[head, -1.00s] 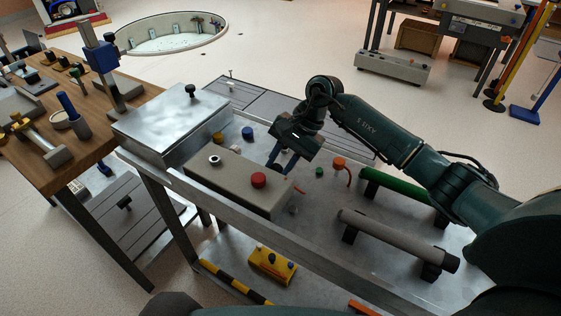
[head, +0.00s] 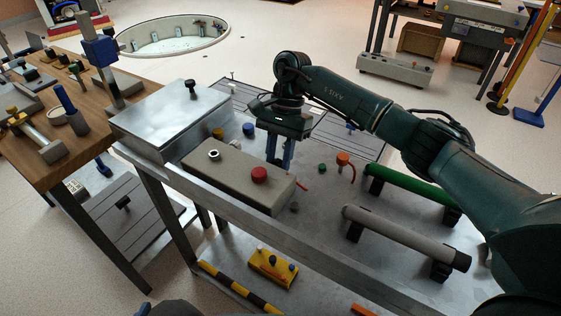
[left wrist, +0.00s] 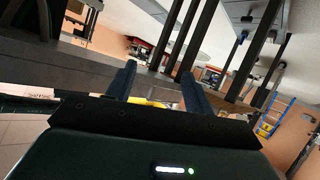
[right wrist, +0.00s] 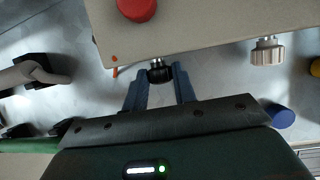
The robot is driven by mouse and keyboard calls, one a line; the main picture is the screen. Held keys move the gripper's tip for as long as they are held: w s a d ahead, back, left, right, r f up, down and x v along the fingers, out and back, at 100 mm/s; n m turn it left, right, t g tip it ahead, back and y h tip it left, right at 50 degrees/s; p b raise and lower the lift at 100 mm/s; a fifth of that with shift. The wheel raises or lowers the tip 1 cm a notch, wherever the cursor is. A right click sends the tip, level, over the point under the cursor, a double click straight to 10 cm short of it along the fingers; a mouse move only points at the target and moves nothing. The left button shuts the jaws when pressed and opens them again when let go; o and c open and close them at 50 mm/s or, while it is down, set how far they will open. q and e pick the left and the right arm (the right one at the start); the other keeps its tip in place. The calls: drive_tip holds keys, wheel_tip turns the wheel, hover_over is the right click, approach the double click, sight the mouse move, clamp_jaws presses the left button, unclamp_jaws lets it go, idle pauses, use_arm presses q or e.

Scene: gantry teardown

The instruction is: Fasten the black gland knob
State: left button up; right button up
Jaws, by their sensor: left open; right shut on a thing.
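The black gland knob (right wrist: 159,73) sits on a side face of the beige box (right wrist: 215,22), in the right wrist view. My right gripper (head: 279,162) points down at the far side of that box in the head view, where the box (head: 225,176) hides the knob. In the right wrist view the blue fingers stand on either side of the knob, shut on it. My left gripper (left wrist: 157,85) is open and empty in the left wrist view, away from the box. It does not show in the head view.
A red button (head: 259,174) tops the box. A pale ribbed knob (right wrist: 267,52) sticks out of the same side face. Blue (head: 248,129), green (head: 322,168) and orange (head: 343,158) parts stand nearby on the metal table. Green (head: 410,191) and grey (head: 405,236) bars lie right.

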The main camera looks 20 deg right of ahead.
drive_tip(key=shift+w+a+g+h+b, duration=0.1)
drive_tip(key=shift+w+g+h+b, duration=0.1)
drive_tip(key=shift+g+h+b, duration=0.65)
drive_tip(key=o, duration=1)
drive_tip(key=v, duration=0.7)
drive_tip(key=shift+w+r+p, duration=0.15)
drive_tip(key=shift+p, duration=0.25)
drive_tip(key=shift+y, duration=0.25)
